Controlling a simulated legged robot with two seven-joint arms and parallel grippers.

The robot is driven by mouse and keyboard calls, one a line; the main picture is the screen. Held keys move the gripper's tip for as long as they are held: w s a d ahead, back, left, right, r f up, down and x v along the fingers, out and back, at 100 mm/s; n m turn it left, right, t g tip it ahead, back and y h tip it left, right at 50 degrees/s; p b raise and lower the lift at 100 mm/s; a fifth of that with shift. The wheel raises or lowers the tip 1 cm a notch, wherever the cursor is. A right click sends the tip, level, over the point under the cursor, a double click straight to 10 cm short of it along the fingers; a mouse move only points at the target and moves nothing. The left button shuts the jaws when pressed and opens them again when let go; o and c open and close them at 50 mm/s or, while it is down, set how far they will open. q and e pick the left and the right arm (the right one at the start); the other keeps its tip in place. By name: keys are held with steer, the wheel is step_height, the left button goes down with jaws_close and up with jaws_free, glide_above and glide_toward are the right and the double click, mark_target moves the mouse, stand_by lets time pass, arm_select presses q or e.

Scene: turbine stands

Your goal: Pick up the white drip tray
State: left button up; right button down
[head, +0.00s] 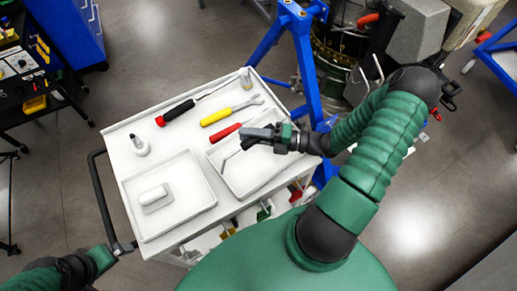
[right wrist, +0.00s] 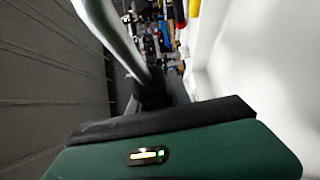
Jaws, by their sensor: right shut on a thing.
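A shallow white drip tray (head: 262,183) lies at the right front of the white cart top in the head view. My left gripper (head: 122,248) is at the cart's black handle, too small to read.
A second white tray (head: 207,190) on the cart holds a white block-like object (head: 154,197). A small white bottle (head: 140,146), red-black screwdriver (head: 176,112), yellow wrench (head: 217,116) and red-handled tool (head: 224,132) lie behind. A blue stand (head: 305,60) rises beyond the cart.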

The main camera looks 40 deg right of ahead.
steer(key=shift+f, duration=0.1)
stand_by(0.4)
step_height(320, 180, up, 10)
steer(key=p, duration=0.2)
steer(key=c, duration=1.8)
jaws_free()
steer(key=shift+d, duration=0.15)
jaws_close()
